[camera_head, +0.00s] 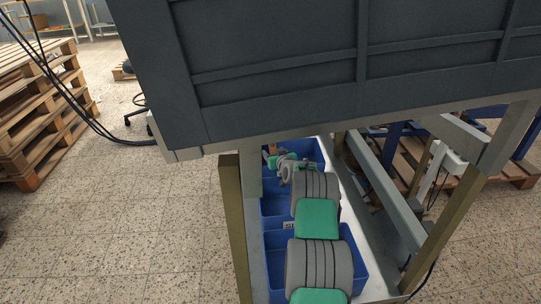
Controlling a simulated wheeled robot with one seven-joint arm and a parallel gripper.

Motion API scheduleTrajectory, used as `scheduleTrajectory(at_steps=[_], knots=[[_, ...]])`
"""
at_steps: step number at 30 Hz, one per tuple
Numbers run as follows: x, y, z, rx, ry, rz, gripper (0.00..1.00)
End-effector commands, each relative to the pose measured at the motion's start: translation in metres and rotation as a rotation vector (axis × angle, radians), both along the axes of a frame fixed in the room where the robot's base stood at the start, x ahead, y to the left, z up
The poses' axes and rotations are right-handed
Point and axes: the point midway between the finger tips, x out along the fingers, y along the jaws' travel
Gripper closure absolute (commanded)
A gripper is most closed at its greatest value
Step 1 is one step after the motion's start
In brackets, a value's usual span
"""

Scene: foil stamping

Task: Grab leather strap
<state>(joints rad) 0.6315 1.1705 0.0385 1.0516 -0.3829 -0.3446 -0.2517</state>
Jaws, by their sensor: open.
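My arm reaches away from me over a row of blue bins, under a large dark grey panel. My gripper (273,157) is at the arm's far end, small and partly hidden by my own wrist; it is open. A small brown-orange patch (271,148) shows by the gripper, at the far blue bin (313,152). It may be a leather strap, but it is too small to tell. I cannot tell whether the gripper touches it.
The dark grey panel (280,70) hangs low over the arm. A middle bin (273,204) and a near bin (275,262) stand in the row, between posts (235,225). Stacked pallets (35,120) stand at left. The tiled floor (130,230) at left is clear.

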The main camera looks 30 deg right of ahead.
Motion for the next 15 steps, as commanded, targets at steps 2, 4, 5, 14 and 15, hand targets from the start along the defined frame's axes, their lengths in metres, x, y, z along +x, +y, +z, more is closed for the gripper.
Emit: scheduleTrajectory(at_steps=[2,4,5,14,15], knots=[[-0.0003,0.0002,0.0005,0.000,0.000,0.000,0.37],[-0.0003,0.0004,0.0004,0.000,0.001,0.000,0.42],[-0.0003,0.0005,0.0004,0.000,0.001,0.000,0.45],[-0.0002,0.0012,0.0003,0.001,0.001,0.001,0.69],[-0.0003,0.0012,0.0002,0.001,0.001,0.001,0.72]])
